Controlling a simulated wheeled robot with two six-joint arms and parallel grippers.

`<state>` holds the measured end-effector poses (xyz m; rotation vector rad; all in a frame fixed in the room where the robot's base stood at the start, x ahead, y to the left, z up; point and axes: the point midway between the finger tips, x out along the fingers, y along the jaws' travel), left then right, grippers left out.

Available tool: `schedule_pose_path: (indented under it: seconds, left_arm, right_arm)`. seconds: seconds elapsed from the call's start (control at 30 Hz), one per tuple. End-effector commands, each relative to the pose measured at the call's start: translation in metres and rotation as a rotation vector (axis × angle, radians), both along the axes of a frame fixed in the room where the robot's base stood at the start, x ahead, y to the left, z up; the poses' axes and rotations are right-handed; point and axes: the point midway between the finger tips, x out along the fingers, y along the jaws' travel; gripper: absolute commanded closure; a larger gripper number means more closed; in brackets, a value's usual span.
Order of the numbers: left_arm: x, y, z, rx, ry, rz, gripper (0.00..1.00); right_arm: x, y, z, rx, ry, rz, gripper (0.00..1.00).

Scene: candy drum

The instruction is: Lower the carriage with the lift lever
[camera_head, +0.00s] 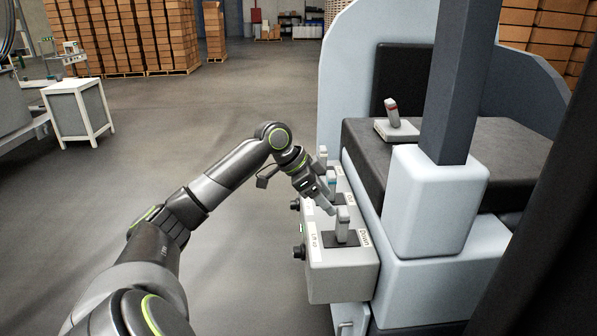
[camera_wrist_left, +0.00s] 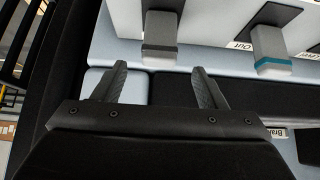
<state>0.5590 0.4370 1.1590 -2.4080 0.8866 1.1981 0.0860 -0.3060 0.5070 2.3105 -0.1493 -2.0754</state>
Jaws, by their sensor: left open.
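The lift lever (camera_head: 343,222) is a grey handle with a pale top. It stands in a dark slot on the front end of the control box (camera_head: 342,278), between a "Lift Up" label and a "Down" label. My left gripper (camera_head: 328,203) is just beyond and left of this lever, pointing down. In the left wrist view my gripper (camera_wrist_left: 160,84) has its two fingers apart with nothing between them. My right gripper is not in view.
A teal-banded lever (camera_head: 331,180) stands behind the lift lever, close to my gripper; it also shows in the wrist view (camera_wrist_left: 270,48). Another lever (camera_head: 323,156) is farther back. A dark seat (camera_head: 455,160) and upright post (camera_head: 460,80) stand right. The floor left is open.

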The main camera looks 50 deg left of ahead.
Motion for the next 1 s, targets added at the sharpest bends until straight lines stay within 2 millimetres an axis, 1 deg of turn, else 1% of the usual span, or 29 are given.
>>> schedule_pose_path:
  seconds: [0.03, 0.4, 0.6, 0.8, 1.0]
  left_arm:
    - [-0.004, 0.005, 0.006, 0.005, -0.001, 0.002, 0.35]
    - [-0.033, 0.029, 0.054, 0.005, 0.0, 0.004, 0.35]
    - [-0.044, 0.039, 0.074, 0.003, 0.0, 0.003, 0.35]
    - [-0.05, 0.043, 0.084, 0.0, 0.001, 0.002, 0.35]
    - [-0.05, 0.043, 0.085, -0.001, 0.001, 0.002, 0.35]
  right_arm:
    - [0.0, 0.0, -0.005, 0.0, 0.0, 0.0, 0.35]
    - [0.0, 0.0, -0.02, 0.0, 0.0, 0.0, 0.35]
    - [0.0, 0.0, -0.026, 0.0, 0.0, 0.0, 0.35]
    - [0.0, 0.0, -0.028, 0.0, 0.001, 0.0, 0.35]
    - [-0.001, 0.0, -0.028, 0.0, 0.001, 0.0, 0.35]
